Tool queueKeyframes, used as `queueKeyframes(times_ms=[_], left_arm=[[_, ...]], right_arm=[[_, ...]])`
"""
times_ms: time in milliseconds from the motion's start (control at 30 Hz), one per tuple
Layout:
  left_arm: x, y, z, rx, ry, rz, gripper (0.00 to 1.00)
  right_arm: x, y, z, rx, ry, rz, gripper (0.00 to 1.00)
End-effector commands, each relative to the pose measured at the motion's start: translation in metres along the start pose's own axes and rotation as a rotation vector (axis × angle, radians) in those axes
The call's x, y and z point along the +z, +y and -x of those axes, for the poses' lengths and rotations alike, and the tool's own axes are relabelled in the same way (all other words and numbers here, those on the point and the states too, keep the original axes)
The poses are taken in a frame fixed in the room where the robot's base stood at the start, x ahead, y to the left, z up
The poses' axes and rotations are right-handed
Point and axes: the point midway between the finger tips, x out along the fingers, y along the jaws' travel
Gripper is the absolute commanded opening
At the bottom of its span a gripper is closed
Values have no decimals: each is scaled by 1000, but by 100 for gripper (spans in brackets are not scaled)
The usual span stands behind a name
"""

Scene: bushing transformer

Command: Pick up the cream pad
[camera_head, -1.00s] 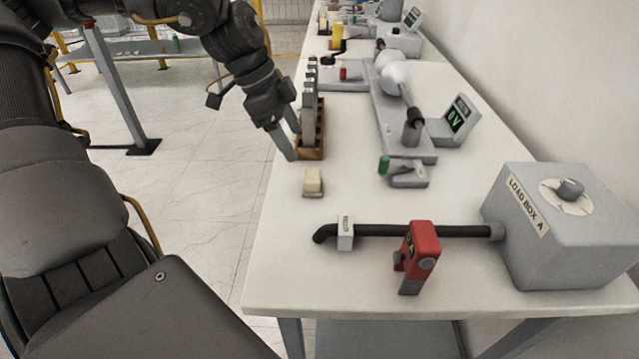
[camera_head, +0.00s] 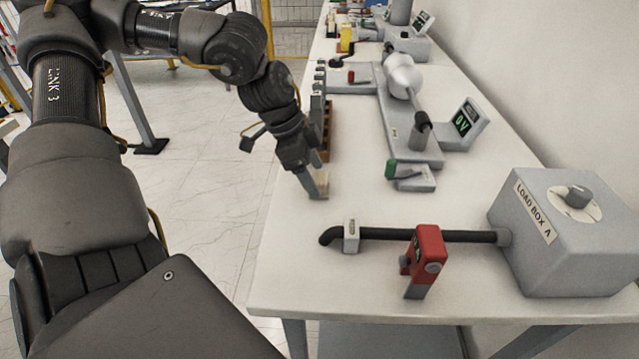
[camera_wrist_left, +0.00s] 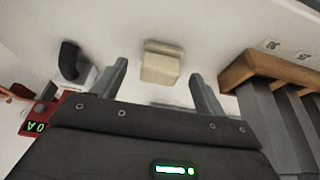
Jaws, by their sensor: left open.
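The cream pad (camera_wrist_left: 160,66) is a small block on the white table. In the left wrist view it lies between and just beyond the two fingers of my left gripper (camera_wrist_left: 160,88), with clear space on both sides. In the head view the left gripper (camera_head: 317,186) hangs over the pad's place, pointing down. The fingers cover most of the pad there, and only a bit of cream (camera_head: 322,179) shows beside them. The left gripper is open and empty. My right gripper is in neither view.
A wooden rack (camera_wrist_left: 250,68) with grey upright pieces stands close beside the left gripper. A black cable (camera_head: 385,234) with a white tag, a red clamp meter (camera_head: 425,258) and a load box (camera_head: 565,235) lie nearer the front. Table between is bare.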

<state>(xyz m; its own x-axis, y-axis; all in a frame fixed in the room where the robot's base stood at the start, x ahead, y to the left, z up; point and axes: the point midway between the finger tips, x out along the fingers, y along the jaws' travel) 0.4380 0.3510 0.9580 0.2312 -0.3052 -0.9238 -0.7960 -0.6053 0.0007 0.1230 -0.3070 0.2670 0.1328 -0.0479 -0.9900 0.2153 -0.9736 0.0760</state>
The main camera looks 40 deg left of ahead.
Motion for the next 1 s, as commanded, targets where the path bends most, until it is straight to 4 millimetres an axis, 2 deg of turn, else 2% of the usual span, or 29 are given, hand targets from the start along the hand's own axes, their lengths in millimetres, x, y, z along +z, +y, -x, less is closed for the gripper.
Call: queueKeyframes(times_ms=[67, 200, 467, 833, 1000], left_arm=[[1, 0, -11, 3, -4, 1, 73], [0, 0, -20, 0, -1, 0, 73], [0, 0, -22, -2, 0, 0, 73], [0, 0, -21, -1, 0, 0, 24], [0, 0, -21, -1, 0, 0, 24]], right_arm=[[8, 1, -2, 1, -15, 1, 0], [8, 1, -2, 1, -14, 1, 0], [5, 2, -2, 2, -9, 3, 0], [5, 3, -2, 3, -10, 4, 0], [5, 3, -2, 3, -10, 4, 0]])
